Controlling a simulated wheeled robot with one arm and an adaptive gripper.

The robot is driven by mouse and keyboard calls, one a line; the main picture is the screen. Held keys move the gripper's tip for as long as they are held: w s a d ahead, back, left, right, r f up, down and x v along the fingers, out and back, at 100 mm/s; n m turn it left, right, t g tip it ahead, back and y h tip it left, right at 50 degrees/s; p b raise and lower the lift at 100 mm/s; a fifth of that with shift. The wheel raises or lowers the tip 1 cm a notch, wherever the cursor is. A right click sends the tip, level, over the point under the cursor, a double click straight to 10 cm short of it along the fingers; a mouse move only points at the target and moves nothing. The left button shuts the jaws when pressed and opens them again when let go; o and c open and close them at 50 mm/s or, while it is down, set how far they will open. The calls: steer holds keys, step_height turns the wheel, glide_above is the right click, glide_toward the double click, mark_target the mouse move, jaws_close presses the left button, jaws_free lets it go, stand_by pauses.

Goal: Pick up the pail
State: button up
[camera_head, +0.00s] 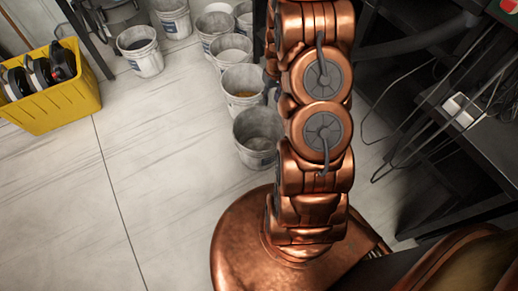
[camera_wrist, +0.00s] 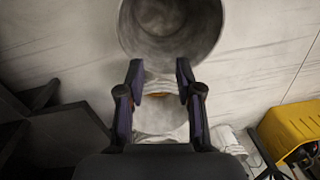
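Several whitish-grey pails stand on the floor in the head view, and I cannot tell which one the task means. The nearest pail (camera_head: 257,140) is beside my arm; behind it is a pail (camera_head: 242,92) with something yellowish inside. In the wrist view a large round pail (camera_wrist: 170,28), seen from above, is cut by the top edge. My gripper (camera_wrist: 160,68) is open, its fingers pointing toward that pail's rim. Another pail (camera_wrist: 160,120), with an orange-yellow patch inside, shows between the fingers, partly hidden by the gripper. My arm hides the gripper in the head view.
More pails (camera_head: 139,52) stand at the back. A yellow crate (camera_head: 52,100) holding dark items is at the left; it also shows in the wrist view (camera_wrist: 290,125). A dark table with wire racks (camera_head: 470,125) is at the right.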

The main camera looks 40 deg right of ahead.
steer(key=shift+m, duration=0.4)
steer(key=shift+s+d+f+b, duration=0.15)
steer(key=shift+d+f+b, duration=1.1)
steer(key=shift+f, duration=3.05)
steer(key=shift+s+d+f+b, duration=0.1)
steer(key=shift+d+f+b, duration=1.05)
steer(key=shift+f, duration=3.2)
steer(key=shift+s+d+f+b, duration=0.15)
steer(key=shift+d+f+b, duration=0.55)
steer(key=shift+f+b, duration=2.35)
step_height(320, 180, down, 2)
steer(key=p, duration=0.2)
steer(key=shift+f+p, duration=0.2)
steer(key=shift+p, duration=0.15)
jaws_close()
